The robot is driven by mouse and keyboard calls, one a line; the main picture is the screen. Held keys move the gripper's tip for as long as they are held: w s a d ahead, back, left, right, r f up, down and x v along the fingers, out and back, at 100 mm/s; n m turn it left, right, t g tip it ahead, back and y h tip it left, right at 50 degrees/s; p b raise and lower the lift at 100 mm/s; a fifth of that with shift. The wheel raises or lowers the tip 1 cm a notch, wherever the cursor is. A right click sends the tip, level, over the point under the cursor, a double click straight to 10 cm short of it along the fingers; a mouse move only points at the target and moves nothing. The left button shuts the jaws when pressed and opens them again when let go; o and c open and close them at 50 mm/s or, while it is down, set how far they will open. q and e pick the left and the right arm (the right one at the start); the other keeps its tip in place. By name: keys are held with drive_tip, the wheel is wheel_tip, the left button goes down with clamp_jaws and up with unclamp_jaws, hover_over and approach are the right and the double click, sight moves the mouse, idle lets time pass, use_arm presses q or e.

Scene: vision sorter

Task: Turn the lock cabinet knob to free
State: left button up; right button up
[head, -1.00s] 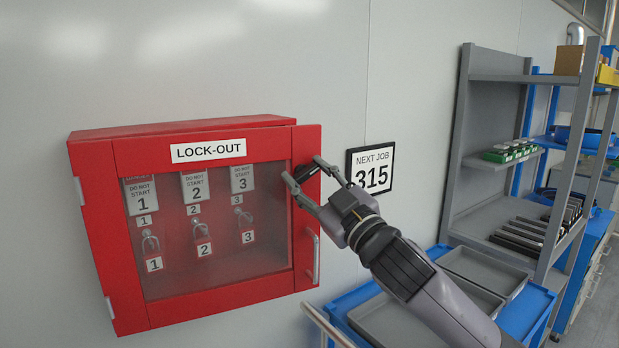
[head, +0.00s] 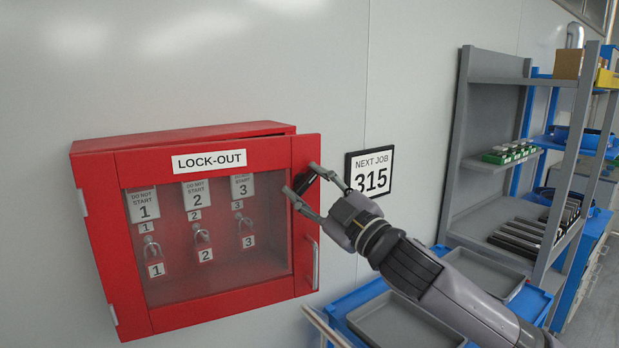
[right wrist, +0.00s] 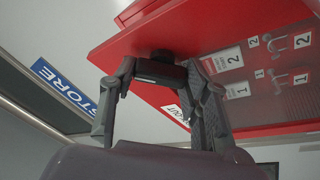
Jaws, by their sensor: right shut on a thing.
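The red lock-out cabinet (head: 216,310) hangs on the wall, with a clear window showing numbered padlocks. Its dark knob (head: 305,182) is on the right frame of the door, above the door handle. My right gripper (head: 299,178) is shut on the knob, one finger on each side, reaching in from the right. In the right wrist view the two fingers (right wrist: 163,78) hold the dark knob body (right wrist: 160,71) against the red door (right wrist: 185,38). The fingers partly cover the knob, and I cannot read its marks. My left gripper is not in view.
The door's right edge stands out from the cabinet body, seemingly ajar. A NEXT JOB 315 sign (head: 371,171) is on the wall close to my right gripper. A blue cart with grey trays (head: 400,325) is below my right arm, and grey shelving (head: 500,77) stands at right.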

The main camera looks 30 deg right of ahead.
drive_tip(key=n+g+p, duration=0.1)
drive_tip(key=n+p, duration=0.1)
drive_tip(key=n+y+p, duration=0.1)
drive_tip(key=n+p, duration=0.1)
drive_tip(key=n+g+p, duration=0.1)
drive_tip(key=n+p, duration=0.1)
drive_tip(key=p, duration=0.1)
drive_tip(key=shift+r+n+g+y, duration=0.3)
drive_tip(key=shift+r+n, duration=0.05)
drive_tip(key=shift+n, duration=0.05)
drive_tip(key=shift+f+n+g+p, duration=0.15)
drive_tip(key=shift+n+g+p, duration=0.15)
drive_tip(key=shift+n+p, duration=0.75)
drive_tip(key=shift+f, duration=0.1)
drive_tip(key=o, duration=1.2)
drive_tip(key=shift+p, duration=0.3)
drive_tip(key=shift+c, duration=0.2)
